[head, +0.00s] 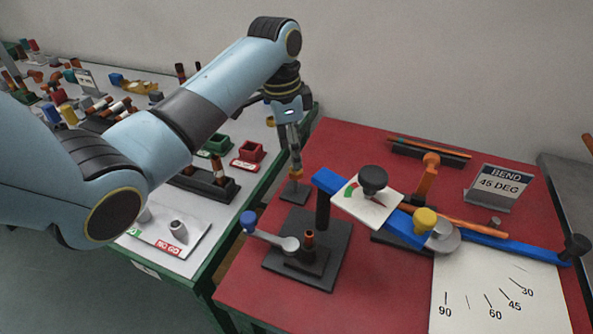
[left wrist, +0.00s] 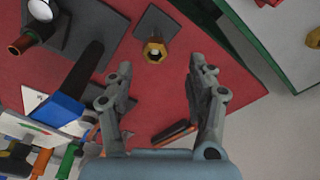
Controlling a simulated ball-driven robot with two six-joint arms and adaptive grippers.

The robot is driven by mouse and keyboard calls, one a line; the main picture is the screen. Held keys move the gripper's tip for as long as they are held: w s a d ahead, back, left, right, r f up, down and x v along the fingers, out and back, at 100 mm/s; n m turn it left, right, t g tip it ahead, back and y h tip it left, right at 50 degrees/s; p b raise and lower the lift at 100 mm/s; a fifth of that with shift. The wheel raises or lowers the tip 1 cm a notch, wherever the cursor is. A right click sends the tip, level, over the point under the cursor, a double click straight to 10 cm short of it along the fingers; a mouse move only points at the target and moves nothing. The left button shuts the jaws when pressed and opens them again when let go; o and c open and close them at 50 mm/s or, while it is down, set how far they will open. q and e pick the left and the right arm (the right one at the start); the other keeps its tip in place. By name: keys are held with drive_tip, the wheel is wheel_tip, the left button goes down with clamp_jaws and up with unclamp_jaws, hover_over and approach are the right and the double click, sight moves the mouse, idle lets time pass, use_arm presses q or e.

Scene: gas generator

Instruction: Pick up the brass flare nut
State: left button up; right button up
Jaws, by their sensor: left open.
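The brass flare nut (left wrist: 155,50) is a small hexagonal ring on a stand with a dark square base (left wrist: 155,26) in the left wrist view. In the head view, the nut (head: 296,173) shows as a small brass piece above its dark base (head: 294,194), near the left edge of the red table. My left gripper (left wrist: 159,68) is open and empty, its fingers pointing down. In the wrist view the nut lies between and just beyond the two fingertips. In the head view the left gripper (head: 293,148) is directly above the nut. My right gripper does not show.
A flaring block (head: 285,262) with a blue-knobbed lever stands close in front. A blue-armed bender (head: 400,228) stands to the right, with a "BEND 45 DEG" sign (head: 492,186) behind. A green-edged table (head: 215,292) with many parts lies left. Red surface (head: 338,140) is clear behind.

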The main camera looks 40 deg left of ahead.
sight(296, 171)
use_arm(q)
drive_tip(key=f, duration=0.4)
drive_tip(key=shift+s+d, duration=0.15)
drive_tip(key=shift+d, duration=0.2)
drive_tip(key=shift+f, duration=0.25)
drive_tip(key=c, duration=0.8)
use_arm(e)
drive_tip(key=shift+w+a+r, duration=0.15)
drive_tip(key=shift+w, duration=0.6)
